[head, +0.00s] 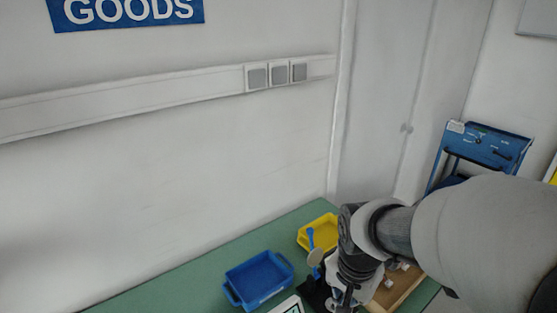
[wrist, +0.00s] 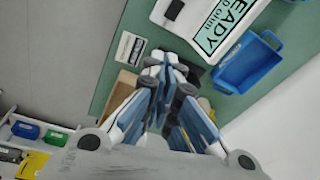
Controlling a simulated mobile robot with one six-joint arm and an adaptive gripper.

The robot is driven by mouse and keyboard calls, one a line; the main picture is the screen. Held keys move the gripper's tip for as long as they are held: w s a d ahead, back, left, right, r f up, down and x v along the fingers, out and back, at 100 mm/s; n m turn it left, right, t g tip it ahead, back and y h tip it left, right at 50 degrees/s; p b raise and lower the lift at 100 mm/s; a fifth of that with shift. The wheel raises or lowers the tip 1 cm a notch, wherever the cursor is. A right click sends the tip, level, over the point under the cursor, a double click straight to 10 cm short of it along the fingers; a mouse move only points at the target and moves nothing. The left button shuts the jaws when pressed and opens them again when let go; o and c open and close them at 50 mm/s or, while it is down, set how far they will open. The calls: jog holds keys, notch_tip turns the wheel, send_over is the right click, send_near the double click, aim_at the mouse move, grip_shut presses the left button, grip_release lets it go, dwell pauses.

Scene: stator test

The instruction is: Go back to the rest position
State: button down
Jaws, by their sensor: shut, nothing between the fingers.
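My gripper (wrist: 165,72) is shut and empty in the wrist view, its blue-grey fingers together above the green table (wrist: 135,25). In the head view my gripper (head: 345,298) is low at the right of centre, partly hidden by my own wrist and arm. It is above the table (head: 195,275), near a wooden box (head: 412,292) with small pieces in it. I cannot tell its exact height above the table.
A blue bin (head: 258,281) and a yellow bin (head: 318,233) stand on the table, left of my arm. A white panel lettered "READY" (wrist: 212,32) lies beside the blue bin. A blue cart (head: 485,148) stands at the right. In the wrist view, shelving (wrist: 38,122) holds small bins.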

jog(key=s+r+n+t, duration=0.1)
jog(key=s+r+n, duration=0.2)
jog(key=s, duration=0.4)
jog(key=s+r+n+t+b, duration=0.1)
jog(key=s+r+n+t, duration=0.1)
jog(key=s+r+n, duration=0.2)
jog(key=s+r, duration=0.1)
jog(key=s, duration=0.2)
jog(key=shift+r+n, duration=0.2)
jog(key=shift+n, duration=0.1)
jog(key=shift+s, duration=0.1)
